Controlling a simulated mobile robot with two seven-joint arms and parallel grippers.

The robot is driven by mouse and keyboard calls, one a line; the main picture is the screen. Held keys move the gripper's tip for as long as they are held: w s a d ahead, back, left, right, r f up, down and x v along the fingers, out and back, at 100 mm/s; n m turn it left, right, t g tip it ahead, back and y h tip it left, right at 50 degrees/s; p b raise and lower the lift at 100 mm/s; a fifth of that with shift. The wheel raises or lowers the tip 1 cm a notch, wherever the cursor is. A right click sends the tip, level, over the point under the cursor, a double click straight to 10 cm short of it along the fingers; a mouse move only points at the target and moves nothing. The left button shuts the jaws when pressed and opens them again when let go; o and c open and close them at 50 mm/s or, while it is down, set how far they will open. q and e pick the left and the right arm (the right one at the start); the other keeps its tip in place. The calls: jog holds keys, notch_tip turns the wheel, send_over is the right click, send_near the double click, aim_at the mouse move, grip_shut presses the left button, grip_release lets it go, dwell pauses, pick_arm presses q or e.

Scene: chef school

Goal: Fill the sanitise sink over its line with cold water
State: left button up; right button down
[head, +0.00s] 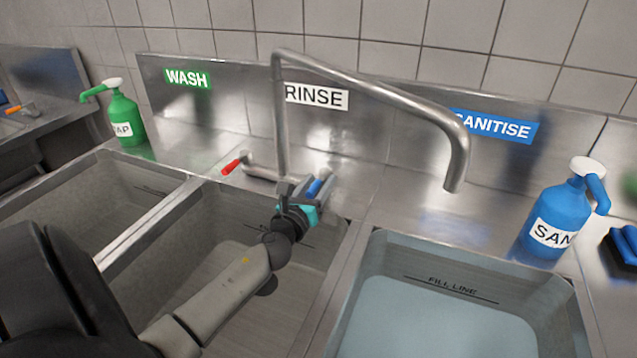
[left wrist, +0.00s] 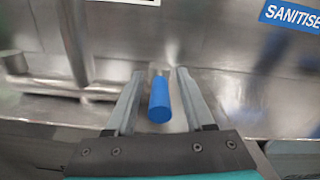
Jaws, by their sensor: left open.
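The sanitise sink (head: 368,238) is at the lower right of the head view. Bluish water (head: 440,325) tints its inside, and a dark fill line (head: 450,290) shows on its back wall. I cannot tell the exact water level against that line. The tap spout (head: 458,165) points toward this sink, with no stream visible. My left gripper (head: 309,184) is open at the blue tap handle (head: 315,187). In the left wrist view the blue handle (left wrist: 160,102) lies between the spread fingers (left wrist: 160,75), with gaps on both sides. My right gripper is not in view.
A red tap handle (head: 231,166) is left of the tap base. The rinse sink (head: 330,285) lies under my left arm, with the wash sink (head: 60,215) further left. A blue sanitiser bottle (head: 560,215) stands at right, a green soap bottle (head: 122,115) at left.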

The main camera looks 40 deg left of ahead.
pick_arm(q)
jog(key=shift+w, duration=0.15)
grip_shut()
jog(key=shift+r, duration=0.1)
dwell(0.3)
jog(key=shift+r, duration=0.25)
dwell(0.7)
